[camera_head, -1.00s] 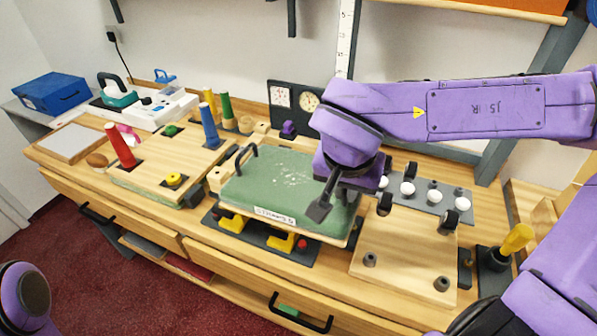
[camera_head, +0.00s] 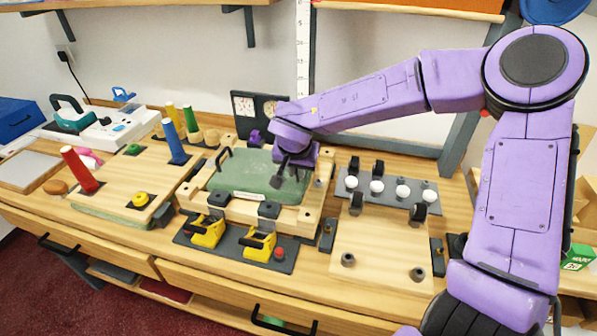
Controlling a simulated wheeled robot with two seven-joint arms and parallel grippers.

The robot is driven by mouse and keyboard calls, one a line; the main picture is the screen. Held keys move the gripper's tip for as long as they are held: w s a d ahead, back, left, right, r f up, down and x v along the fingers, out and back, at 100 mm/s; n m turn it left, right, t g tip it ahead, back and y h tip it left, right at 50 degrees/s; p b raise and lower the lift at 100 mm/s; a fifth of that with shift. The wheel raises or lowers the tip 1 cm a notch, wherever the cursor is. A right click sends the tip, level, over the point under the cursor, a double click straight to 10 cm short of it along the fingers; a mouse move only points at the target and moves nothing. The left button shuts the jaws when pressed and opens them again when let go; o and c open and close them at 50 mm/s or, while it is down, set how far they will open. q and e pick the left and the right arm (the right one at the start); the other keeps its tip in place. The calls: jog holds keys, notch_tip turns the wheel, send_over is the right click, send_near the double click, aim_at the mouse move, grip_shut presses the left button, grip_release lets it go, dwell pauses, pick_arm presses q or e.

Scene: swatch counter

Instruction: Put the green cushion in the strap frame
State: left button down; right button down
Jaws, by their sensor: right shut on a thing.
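The green cushion (camera_head: 245,174) is a flat, rounded rectangular pad with a black handle (camera_head: 224,158) standing up at its left end. It appears level, between the rails of the pale wooden strap frame (camera_head: 318,197). Whether it rests on the frame's bottom or hangs just above is hard to tell. My right gripper (camera_head: 279,178) points down at the cushion's right end and is shut there, seemingly on a handle that its fingers hide. My left gripper is out of view.
Two yellow clamps (camera_head: 207,231) and a red knob (camera_head: 279,253) stand on a dark plate before the frame. A peg board (camera_head: 115,193) lies left; a board with white knobs (camera_head: 385,245) lies right. A dial panel (camera_head: 258,106) stands behind.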

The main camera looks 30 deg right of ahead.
jog(key=shift+f, duration=0.6)
jog(key=c, duration=1.4)
grip_release()
jog(key=shift+w+f+g, duration=0.2)
jog(key=shift+f+g, duration=0.05)
jog(key=shift+g, duration=0.05)
jog(key=shift+c, duration=0.2)
jog(key=shift+o, duration=1.4)
jog(key=shift+w+d+f, duration=0.15)
jog(key=shift+w+f, duration=0.05)
jog(key=shift+w, duration=0.15)
jog(key=shift+d, duration=0.15)
jog(key=shift+s+r, duration=0.25)
jog(key=shift+r, duration=0.05)
jog(key=v, duration=1.2)
